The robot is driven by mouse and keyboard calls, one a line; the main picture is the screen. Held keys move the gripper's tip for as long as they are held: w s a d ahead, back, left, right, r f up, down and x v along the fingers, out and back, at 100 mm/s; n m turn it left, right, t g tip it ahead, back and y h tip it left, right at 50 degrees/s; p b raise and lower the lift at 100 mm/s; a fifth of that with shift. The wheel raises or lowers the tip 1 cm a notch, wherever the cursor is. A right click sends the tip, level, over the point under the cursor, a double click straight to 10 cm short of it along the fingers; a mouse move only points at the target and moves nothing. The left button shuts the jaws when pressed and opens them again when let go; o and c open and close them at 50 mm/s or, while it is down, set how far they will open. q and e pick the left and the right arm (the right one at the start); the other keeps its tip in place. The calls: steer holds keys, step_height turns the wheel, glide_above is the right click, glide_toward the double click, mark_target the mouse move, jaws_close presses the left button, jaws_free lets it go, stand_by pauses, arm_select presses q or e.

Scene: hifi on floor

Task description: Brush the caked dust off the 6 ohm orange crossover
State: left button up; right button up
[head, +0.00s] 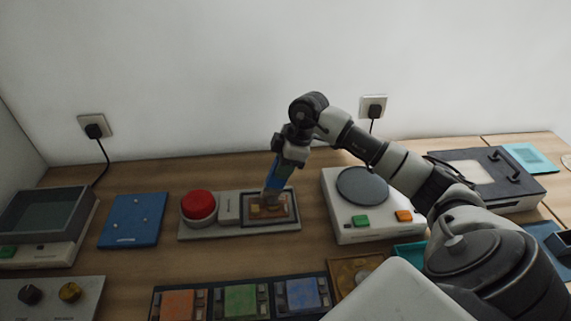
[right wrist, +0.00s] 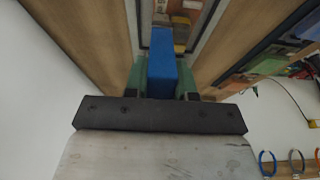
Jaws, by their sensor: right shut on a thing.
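My right gripper (head: 283,160) is shut on the blue handle of a brush (head: 278,174), held nearly upright. The handle (right wrist: 162,75) also shows between the green fingers in the right wrist view. The brush's pale lower end is at a brownish-orange board (head: 268,211) in a dark-framed recess of a grey fixture (head: 228,221). I cannot tell whether the bristles touch it. The board (right wrist: 182,22) is partly hidden by the handle in the right wrist view. No ohm marking is readable. My left gripper is not in view.
A red dome button (head: 198,204) sits on the fixture's left. A white device with a round grey plate (head: 362,185) stands to the right. A blue board (head: 133,220) lies left. In front is a dark tray with orange (head: 177,304), green (head: 240,299) and blue (head: 302,294) blocks.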

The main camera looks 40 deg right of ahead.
steer(key=shift+w+a+r+p, duration=0.2)
steer(key=shift+w+a+p, duration=0.4)
steer(key=shift+a, duration=0.4)
steer(key=shift+w+a+f+p, duration=0.1)
steer(key=shift+w+a+p, duration=0.2)
steer(key=shift+w+a, duration=0.35)
steer(key=shift+w+a+p, duration=0.25)
steer(key=shift+w+a, duration=0.05)
steer(key=shift+a, duration=0.5)
steer(key=shift+p, duration=0.3)
steer(key=shift+s+d+f+p, duration=0.1)
steer(key=shift+s+d+p, duration=0.1)
steer(key=shift+s+d, duration=0.4)
steer(key=shift+s+d+f+p, duration=0.1)
steer(key=shift+s+d+p, duration=0.2)
steer(key=shift+d, duration=0.5)
steer(key=shift+s+d+r+p, duration=0.1)
steer(key=shift+s+d+p, duration=0.1)
steer(key=shift+s+d, duration=0.4)
steer(key=shift+s+d+r+p, duration=0.1)
steer(key=shift+s+d+p, duration=0.15)
steer(key=shift+d, duration=0.5)
steer(key=shift+w, duration=0.1)
steer(key=shift+a+r, duration=0.1)
steer(key=shift+r, duration=0.05)
step_height(320, 180, up, 6)
steer(key=p, duration=0.5)
steer(key=shift+f+p, duration=0.2)
steer(key=shift+p, duration=0.1)
